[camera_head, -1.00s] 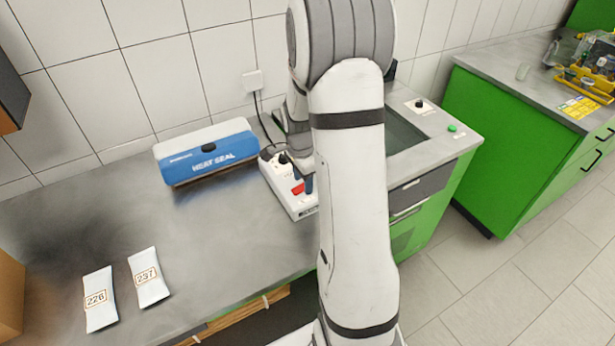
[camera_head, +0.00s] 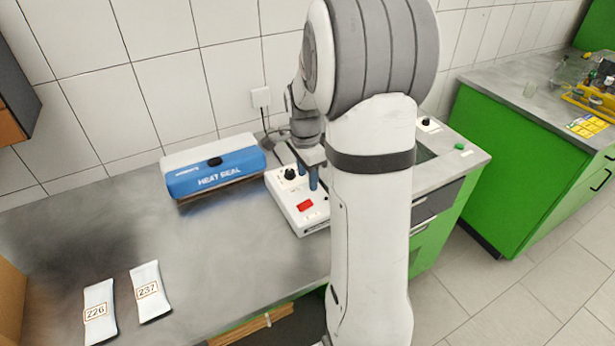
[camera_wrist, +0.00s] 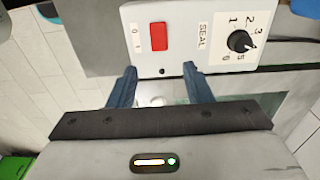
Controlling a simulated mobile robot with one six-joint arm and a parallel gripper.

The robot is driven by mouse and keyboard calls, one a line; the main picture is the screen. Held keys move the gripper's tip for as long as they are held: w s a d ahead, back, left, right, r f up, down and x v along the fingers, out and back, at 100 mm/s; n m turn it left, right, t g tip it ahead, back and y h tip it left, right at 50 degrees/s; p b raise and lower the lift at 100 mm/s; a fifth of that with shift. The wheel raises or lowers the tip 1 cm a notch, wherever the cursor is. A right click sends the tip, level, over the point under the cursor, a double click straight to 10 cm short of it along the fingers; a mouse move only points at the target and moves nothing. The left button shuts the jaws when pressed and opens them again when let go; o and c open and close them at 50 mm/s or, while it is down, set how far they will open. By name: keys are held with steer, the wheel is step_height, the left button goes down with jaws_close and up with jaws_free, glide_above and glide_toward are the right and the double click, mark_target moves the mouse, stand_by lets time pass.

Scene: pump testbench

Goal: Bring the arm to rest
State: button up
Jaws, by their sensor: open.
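My gripper (camera_wrist: 160,88) is open and empty in the wrist view, its two blue fingers apart. Its fingertips are near the edge of a white control box (camera_wrist: 185,40) with a red switch (camera_wrist: 158,36) and a black dial (camera_wrist: 240,41) marked SEAL. In the head view my gripper (camera_head: 307,180) is partly hidden by my arm and stands over or beside the control box (camera_head: 292,208). I cannot tell whether the fingers touch the box. My arm is raised and bent in front of the bench.
A blue and white heat sealer (camera_head: 212,168) stands left of the box. Two white pouches, labelled 226 (camera_head: 99,311) and 237 (camera_head: 150,291), lie at the front left of the grey bench (camera_head: 95,220). A green cabinet (camera_head: 510,160) stands right.

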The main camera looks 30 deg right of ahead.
steer(key=s+a+r+n+t, duration=0.1)
steer(key=s+a+r+n, duration=0.4)
steer(key=s+n, duration=0.3)
steer(key=s+a+r+n+t, duration=0.2)
steer(key=s+a+r+n, duration=0.2)
steer(key=s+a+n, duration=0.4)
steer(key=s+n, duration=0.1)
steer(key=s, duration=0.2)
steer(key=shift+s+r+n, duration=0.25)
steer(key=shift+r+n, duration=0.05)
steer(key=shift+r, duration=0.1)
